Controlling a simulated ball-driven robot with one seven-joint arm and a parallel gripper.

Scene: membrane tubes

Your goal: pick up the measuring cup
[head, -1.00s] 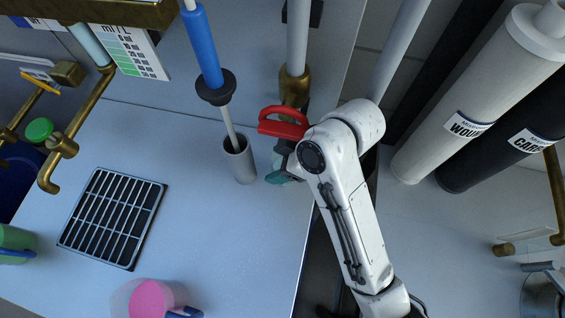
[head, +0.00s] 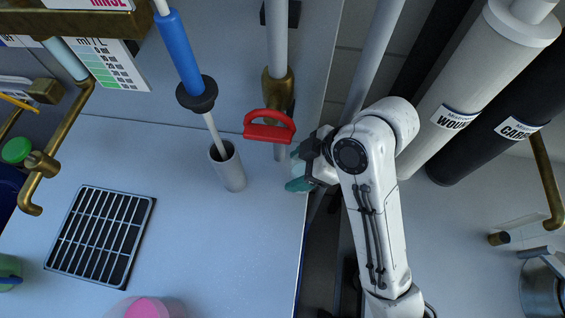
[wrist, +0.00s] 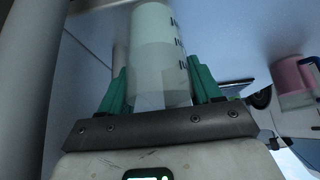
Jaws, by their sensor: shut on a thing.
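The measuring cup (wrist: 158,55) is a pale, translucent cylinder with dark graduation marks. In the wrist view it stands between the green fingers of my gripper (wrist: 160,92), which is shut on it. In the head view my gripper (head: 299,176) is at the right edge of the white counter, just right of and below the red handle. There its teal fingers partly show, and I cannot make out the cup.
A red valve handle (head: 269,127) on a brass pipe is close to my gripper. A grey holder (head: 228,168) with a blue-handled plunger (head: 179,50) stands left of it. A drain grate (head: 100,236) and pink container (head: 145,308) are further left. Large cylinders stand at right.

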